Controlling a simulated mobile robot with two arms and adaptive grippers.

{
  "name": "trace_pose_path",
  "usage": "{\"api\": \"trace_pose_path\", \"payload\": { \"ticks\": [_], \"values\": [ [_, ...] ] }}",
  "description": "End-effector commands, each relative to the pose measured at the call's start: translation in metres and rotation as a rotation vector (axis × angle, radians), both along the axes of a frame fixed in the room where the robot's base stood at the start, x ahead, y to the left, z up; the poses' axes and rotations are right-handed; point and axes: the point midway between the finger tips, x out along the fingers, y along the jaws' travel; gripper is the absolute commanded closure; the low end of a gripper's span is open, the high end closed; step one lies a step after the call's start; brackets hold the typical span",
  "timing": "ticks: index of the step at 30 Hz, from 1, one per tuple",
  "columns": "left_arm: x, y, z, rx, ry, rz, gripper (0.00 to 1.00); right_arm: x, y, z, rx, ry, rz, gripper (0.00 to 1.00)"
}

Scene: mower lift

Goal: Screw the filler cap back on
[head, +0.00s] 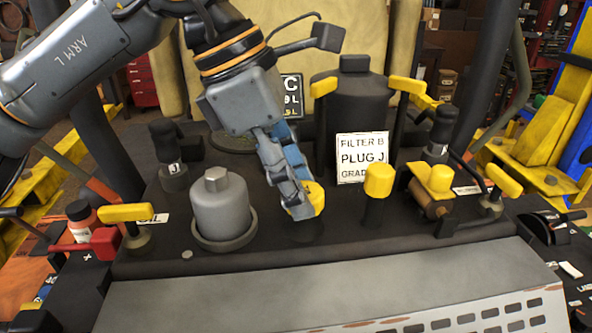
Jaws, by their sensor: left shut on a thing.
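My left gripper (302,206) comes down from the upper left over the dark deck of the machine. Its blue-grey fingers are shut on a yellow cap (318,197). The fingers cover much of the cap. A short dark stub shows just below the fingers. I cannot tell whether the cap is seated on it or only touching it. My right gripper is not in view.
A grey canister (220,207) stands left of the gripper. Another yellow-topped post (378,181) stands close on its right. Behind are a tall black cylinder (355,105) and a white label sign (362,158).

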Motion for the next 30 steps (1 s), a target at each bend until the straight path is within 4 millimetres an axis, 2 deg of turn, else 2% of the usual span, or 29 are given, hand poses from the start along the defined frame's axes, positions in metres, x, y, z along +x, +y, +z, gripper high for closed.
{"api": "trace_pose_path", "payload": {
  "ticks": [1, 7, 16, 20, 25, 30],
  "values": [
    [0.000, -0.001, 0.001, 0.004, 0.012, -0.070, 0.92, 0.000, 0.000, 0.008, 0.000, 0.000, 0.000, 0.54],
    [0.001, 0.000, 0.000, 0.005, 0.007, -0.278, 0.92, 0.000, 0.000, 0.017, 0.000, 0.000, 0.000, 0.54],
    [0.002, 0.000, -0.002, 0.005, 0.004, -0.304, 0.92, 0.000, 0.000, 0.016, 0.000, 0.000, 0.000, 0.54],
    [0.003, 0.000, -0.001, 0.007, 0.007, -0.363, 0.92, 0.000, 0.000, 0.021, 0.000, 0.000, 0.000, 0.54],
    [0.004, -0.002, 0.001, 0.004, 0.011, -0.609, 0.92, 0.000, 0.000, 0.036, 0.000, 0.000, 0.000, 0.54],
    [0.005, -0.003, -0.001, 0.005, 0.008, -0.808, 0.92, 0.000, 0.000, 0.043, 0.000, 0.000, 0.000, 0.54]
  ]
}}
